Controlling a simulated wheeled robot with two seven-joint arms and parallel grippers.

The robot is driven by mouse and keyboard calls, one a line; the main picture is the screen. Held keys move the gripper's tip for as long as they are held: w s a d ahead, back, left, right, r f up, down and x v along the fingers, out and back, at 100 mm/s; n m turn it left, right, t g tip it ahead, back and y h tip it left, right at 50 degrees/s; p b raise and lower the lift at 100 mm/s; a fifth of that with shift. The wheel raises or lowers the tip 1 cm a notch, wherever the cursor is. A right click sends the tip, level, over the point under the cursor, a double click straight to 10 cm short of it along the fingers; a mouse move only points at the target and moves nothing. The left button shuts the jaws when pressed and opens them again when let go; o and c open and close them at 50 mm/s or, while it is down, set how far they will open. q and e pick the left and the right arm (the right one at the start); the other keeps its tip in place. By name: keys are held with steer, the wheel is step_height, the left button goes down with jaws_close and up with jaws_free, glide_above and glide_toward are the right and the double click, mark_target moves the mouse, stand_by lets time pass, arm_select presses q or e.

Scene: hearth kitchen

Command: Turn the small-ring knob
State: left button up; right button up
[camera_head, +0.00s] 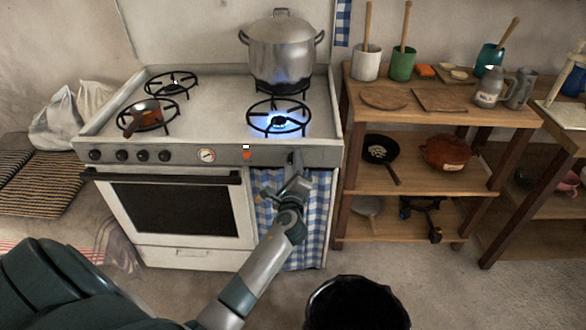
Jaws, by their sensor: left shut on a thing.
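The stove (215,95) stands at left with a control panel along its front edge. A lit burner (279,121) with a blue flame is at the front right of the hob. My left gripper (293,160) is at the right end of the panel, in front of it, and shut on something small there. That thing is mostly hidden by the fingers, and I cannot tell from its look whether it is the small-ring knob. Several black knobs (142,156) sit at the panel's left, with a round gauge (207,155) right of them. My right gripper is not in view.
A steel pot (281,50) stands on the back right burner, and a small copper pan (141,113) on the front left one. A checked cloth (312,215) hangs below my gripper. A wooden shelf (440,115) with kitchenware stands close at right. A black bin (356,300) is below.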

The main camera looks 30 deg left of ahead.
arm_select(q)
steer(key=shift+f+n+b, duration=0.1)
steer(key=shift+n+b, duration=0.2)
steer(key=shift+n, duration=0.5)
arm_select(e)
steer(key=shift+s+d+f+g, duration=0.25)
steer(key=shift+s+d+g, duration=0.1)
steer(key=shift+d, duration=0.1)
arm_select(q)
steer(key=o, duration=1.1)
steer(key=shift+c, duration=0.2)
steer(key=shift+s, duration=0.1)
steer(key=b+v, duration=0.1)
steer(key=v, duration=1.6)
steer(key=shift+s+b, duration=0.15)
steer(key=shift+b, duration=0.15)
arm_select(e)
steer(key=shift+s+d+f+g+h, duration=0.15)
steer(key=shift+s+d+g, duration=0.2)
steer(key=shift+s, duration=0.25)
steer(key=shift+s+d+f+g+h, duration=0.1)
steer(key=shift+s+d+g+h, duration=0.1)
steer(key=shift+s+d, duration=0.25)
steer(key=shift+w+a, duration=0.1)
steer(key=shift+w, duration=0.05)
